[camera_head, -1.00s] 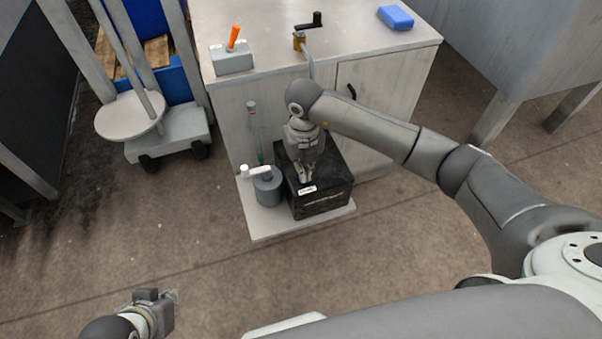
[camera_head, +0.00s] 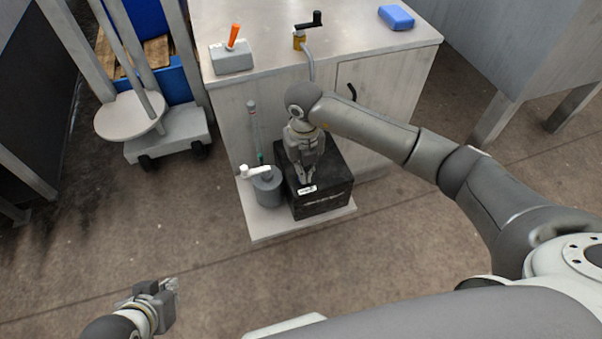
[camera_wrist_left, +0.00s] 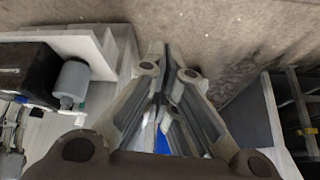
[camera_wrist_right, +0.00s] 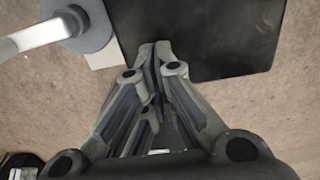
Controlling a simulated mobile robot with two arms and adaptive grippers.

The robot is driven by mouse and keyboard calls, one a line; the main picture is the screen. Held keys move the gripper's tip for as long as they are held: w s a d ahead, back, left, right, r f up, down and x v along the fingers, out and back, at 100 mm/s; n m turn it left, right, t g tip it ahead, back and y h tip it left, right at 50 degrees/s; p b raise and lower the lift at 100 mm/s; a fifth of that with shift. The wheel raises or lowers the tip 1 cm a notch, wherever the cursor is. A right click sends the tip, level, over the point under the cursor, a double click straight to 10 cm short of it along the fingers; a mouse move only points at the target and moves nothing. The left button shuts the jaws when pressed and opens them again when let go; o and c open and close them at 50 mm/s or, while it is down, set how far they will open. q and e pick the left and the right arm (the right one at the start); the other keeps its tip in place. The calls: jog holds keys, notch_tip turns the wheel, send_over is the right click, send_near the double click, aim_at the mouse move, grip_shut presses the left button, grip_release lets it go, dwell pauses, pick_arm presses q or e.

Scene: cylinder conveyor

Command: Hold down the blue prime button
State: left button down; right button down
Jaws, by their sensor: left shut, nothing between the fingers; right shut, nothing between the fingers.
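A black box (camera_head: 325,195) with a small white label (camera_head: 307,189) stands on the low plinth in front of the cabinet. My right gripper (camera_head: 306,179) points down at the box top just behind the label, shut and empty. I cannot see the blue button; the fingertips may cover it. In the right wrist view the shut fingertips (camera_wrist_right: 160,52) overlap the edge of the dark box (camera_wrist_right: 205,35); contact cannot be told. My left gripper (camera_head: 173,289) is shut and empty over the floor at the lower left, away from the box.
A grey cylinder with a white lever (camera_head: 268,188) stands directly left of the box on the pale plinth (camera_head: 262,226). The cabinet top (camera_head: 355,45) carries an orange-handled switch box (camera_head: 233,58), a black crank (camera_head: 309,20) and a blue block (camera_head: 396,17). A wheeled cart (camera_head: 170,135) stands left.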

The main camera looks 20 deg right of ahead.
pick_arm(q)
jog(key=shift+w+d+r+t, duration=0.2)
jog(key=shift+w+t, duration=0.1)
jog(key=shift+w, duration=0.2)
pick_arm(e)
jog(key=shift+f, duration=0.25)
pick_arm(q)
jog(key=shift+w, duration=0.25)
pick_arm(e)
jog(key=shift+f, duration=0.1)
pick_arm(q)
jog(key=shift+w+d+r+t+b, duration=0.25)
jog(key=shift+w+r+t+b, duration=0.1)
jog(key=shift+w+t, duration=0.25)
pick_arm(e)
jog(key=shift+f, duration=0.25)
dwell(1.9)
dwell(1.4)
